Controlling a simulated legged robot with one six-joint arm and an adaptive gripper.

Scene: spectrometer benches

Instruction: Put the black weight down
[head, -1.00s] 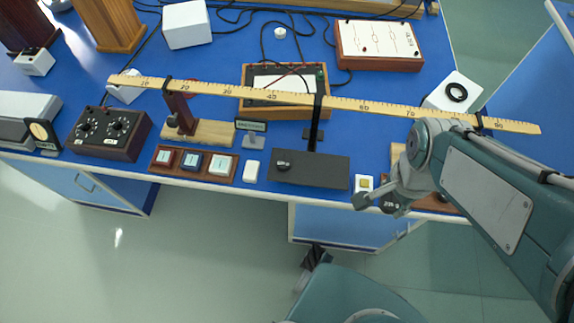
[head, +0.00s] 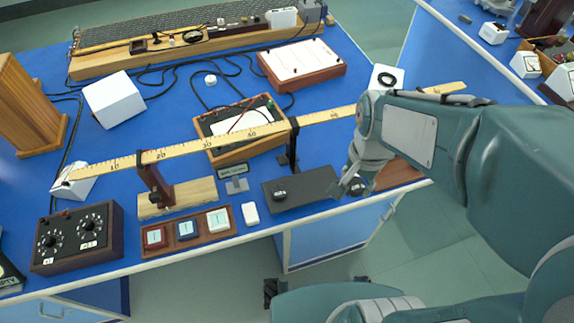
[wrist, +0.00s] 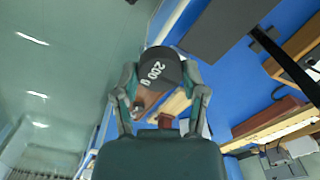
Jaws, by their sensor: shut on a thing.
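A long yellow ruler (head: 225,138) spans the blue bench (head: 120,230) on a wooden stand (head: 178,198).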

